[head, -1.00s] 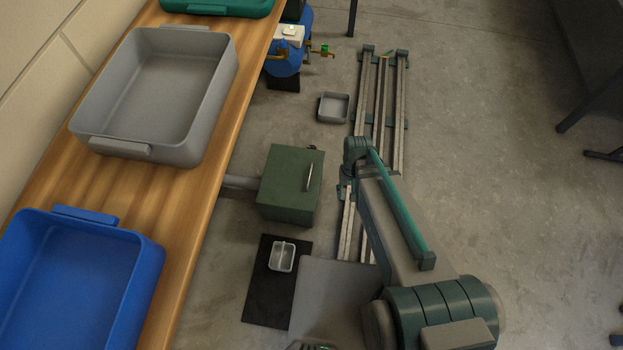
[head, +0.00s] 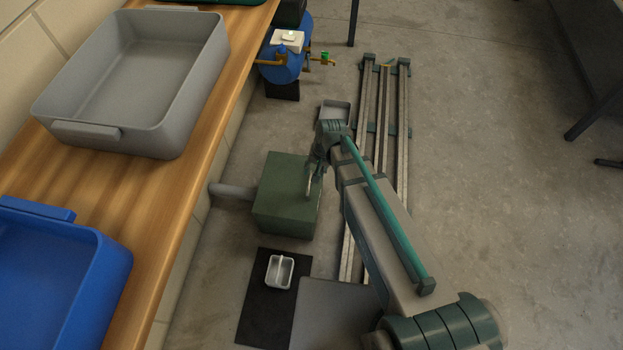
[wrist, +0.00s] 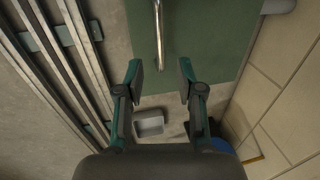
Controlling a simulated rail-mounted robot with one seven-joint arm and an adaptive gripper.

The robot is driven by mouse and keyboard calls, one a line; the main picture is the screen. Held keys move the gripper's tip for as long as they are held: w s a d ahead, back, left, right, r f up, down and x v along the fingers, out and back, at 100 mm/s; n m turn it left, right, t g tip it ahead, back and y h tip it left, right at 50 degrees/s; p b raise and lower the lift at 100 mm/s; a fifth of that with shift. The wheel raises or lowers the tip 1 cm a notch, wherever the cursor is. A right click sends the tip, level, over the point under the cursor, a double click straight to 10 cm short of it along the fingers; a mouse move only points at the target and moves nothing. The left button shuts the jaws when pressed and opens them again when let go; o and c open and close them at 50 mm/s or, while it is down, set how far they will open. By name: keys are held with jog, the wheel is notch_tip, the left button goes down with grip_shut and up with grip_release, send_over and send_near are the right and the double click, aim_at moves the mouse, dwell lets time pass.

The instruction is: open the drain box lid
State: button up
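The drain box (head: 275,215) is a dark green box on the floor, with a pipe joining its left side. Its lid (head: 280,175) lies flat and closed on top, and shows as a green surface in the wrist view (wrist: 215,40). A thin metal bar handle (wrist: 158,35) is on the lid. My gripper (wrist: 159,75) is open and empty in the wrist view, with the handle ahead of the gap between its fingers. In the head view, my gripper (head: 311,180) is over the lid's right edge and partly hides the handle; contact cannot be told.
A small grey tray (head: 335,111) is on the floor behind the box. A black mat (head: 258,312) with a small divided container (head: 280,272) lies in front. A wooden bench (head: 165,225) with bins runs along the left. Blue tank (head: 282,68) stands behind. Open floor is right of the rails.

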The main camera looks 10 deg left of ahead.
jog(key=shift+a+f+b, duration=0.25)
jog(key=shift+f+b, duration=0.05)
jog(key=shift+f, duration=1.05)
jog(key=shift+a+f+b, duration=0.25)
jog(key=shift+f+b, duration=0.05)
jog(key=shift+f, duration=1)
grip_shut()
